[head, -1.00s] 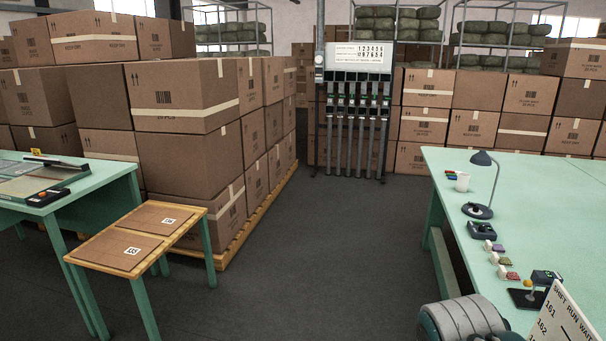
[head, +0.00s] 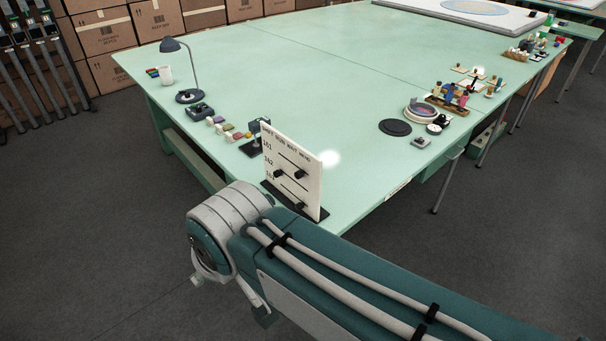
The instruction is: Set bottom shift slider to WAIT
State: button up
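The white shift board (head: 310,190) stands upright on a dark base at the near left corner of the green table. Its rows read 161, 162 and what looks like 163, under small column headings that include WAIT. Each row has a slot with a black knob. The top knob (head: 301,174) is toward the right, and the middle knob (head: 279,175) is at the left. The bottom knob (head: 300,206) is toward the right, low on the board; its exact column is hard to read. My arm crosses in front of the table corner. My gripper is not in view.
The green table (head: 330,75) carries a desk lamp (head: 183,70), small coloured blocks (head: 228,130) and a black device behind the board. A dark round disc (head: 395,127) and a bowl (head: 421,113) lie to the right. Grey floor is open at left and right.

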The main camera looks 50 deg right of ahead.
aim_at(299, 206)
jog(key=z, duration=1.35)
